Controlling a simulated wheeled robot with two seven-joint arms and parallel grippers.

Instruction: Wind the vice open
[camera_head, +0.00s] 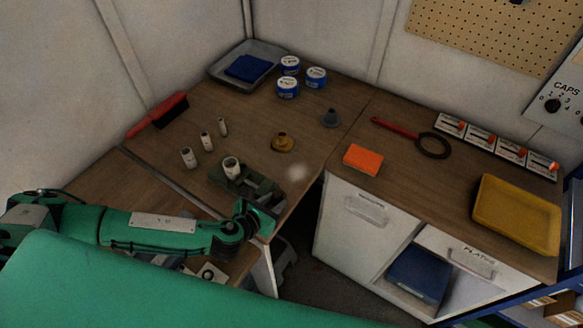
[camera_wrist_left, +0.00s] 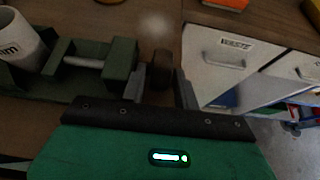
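The small dark green vice (camera_head: 262,186) stands near the front edge of the left bench. A white cup-like cylinder with dark print (camera_head: 231,168) sits at its far-left end; it also shows in the left wrist view (camera_wrist_left: 20,38). In the left wrist view the vice (camera_wrist_left: 120,58) has a pale rod across its gap. A dark round knob (camera_wrist_left: 160,70) sits at its right end. My left gripper (camera_head: 247,212) is at this end, its fingers (camera_wrist_left: 162,88) on either side of the knob. I cannot tell whether both fingers touch it. My right gripper is not in view.
Several white cylinders (camera_head: 207,141), a brass-coloured piece (camera_head: 283,142) and a grey piece (camera_head: 330,117) stand on the bench. A floor gap separates the bench fronts.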

